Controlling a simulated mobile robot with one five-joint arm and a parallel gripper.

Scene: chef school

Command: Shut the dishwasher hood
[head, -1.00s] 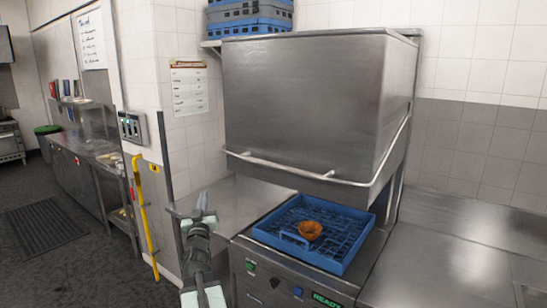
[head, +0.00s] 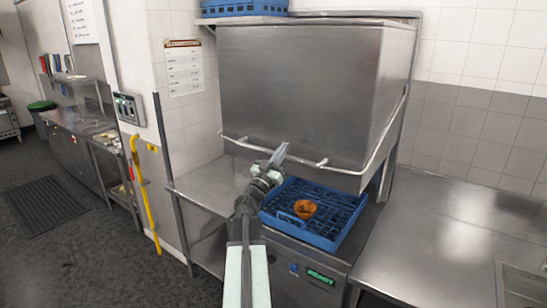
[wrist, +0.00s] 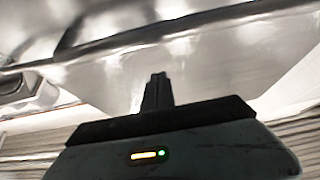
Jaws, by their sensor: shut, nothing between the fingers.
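The dishwasher hood (head: 310,95) is a large steel box, raised above the wash deck with a gap under its lower edge. A steel bar handle (head: 235,141) runs along its lower front and round the right side. My gripper (head: 280,152) is shut and empty, close to the front handle in the head view; I cannot tell whether it touches. The wrist view shows the shut fingers (wrist: 157,90) dark against blurred, shiny steel. Under the hood sits a blue rack (head: 335,217) with a brown bowl (head: 305,208) in it.
A steel counter (head: 440,240) lies to the right and a steel side table (head: 210,187) to the left. A yellow pole (head: 143,195) stands by the wall corner. A control box (head: 128,108) is on the wall. Open floor (head: 95,260) is at left.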

